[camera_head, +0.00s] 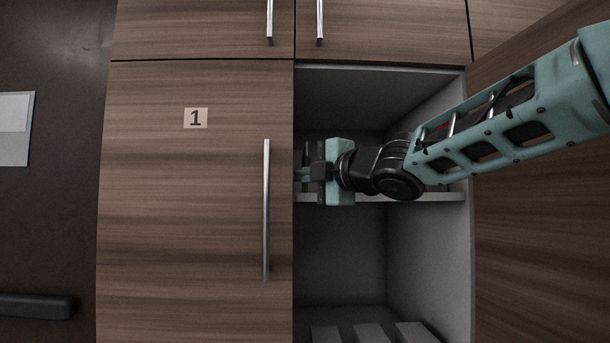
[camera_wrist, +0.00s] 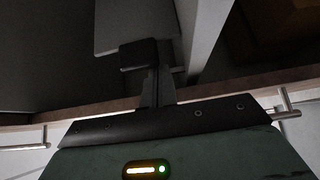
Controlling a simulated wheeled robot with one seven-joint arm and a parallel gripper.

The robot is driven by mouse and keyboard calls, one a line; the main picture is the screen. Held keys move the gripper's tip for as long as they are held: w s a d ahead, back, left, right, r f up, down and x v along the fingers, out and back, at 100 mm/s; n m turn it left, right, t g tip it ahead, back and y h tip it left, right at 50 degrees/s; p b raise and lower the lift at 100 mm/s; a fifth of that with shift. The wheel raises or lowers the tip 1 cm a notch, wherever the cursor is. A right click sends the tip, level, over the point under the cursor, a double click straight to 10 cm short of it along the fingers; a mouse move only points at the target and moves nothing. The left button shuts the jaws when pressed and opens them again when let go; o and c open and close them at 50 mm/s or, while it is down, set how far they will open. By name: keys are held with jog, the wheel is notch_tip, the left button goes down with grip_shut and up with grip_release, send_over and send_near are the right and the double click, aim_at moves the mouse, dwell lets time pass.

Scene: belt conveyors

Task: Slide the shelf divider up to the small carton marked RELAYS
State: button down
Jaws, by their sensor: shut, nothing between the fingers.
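My gripper (camera_head: 303,174) reaches from the right into the upper compartment of the open cabinet, its fingers pointing left near the shelf. In the wrist view my gripper (camera_wrist: 142,54) is shut, with nothing seen between its fingers. A plain grey panel (camera_wrist: 135,22), probably the shelf divider, stands just beyond the fingertips. I cannot tell whether they touch. A dim brownish thing (camera_wrist: 295,22) shows at the upper right of the wrist view; it may be a carton, but no marking is readable. In the head view my arm hides much of the shelf, and no RELAYS label shows.
The shelf (camera_head: 430,197) runs under my wrist. Below it, pale slats (camera_head: 375,333) stand in the lower compartment. A closed door marked 1 (camera_head: 180,210) with a bar handle (camera_head: 266,210) is at the left. The open door (camera_head: 540,240) bounds the right side.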

jog(key=d+p, duration=0.2)
jog(key=d, duration=1.1)
jog(key=shift+d, duration=0.1)
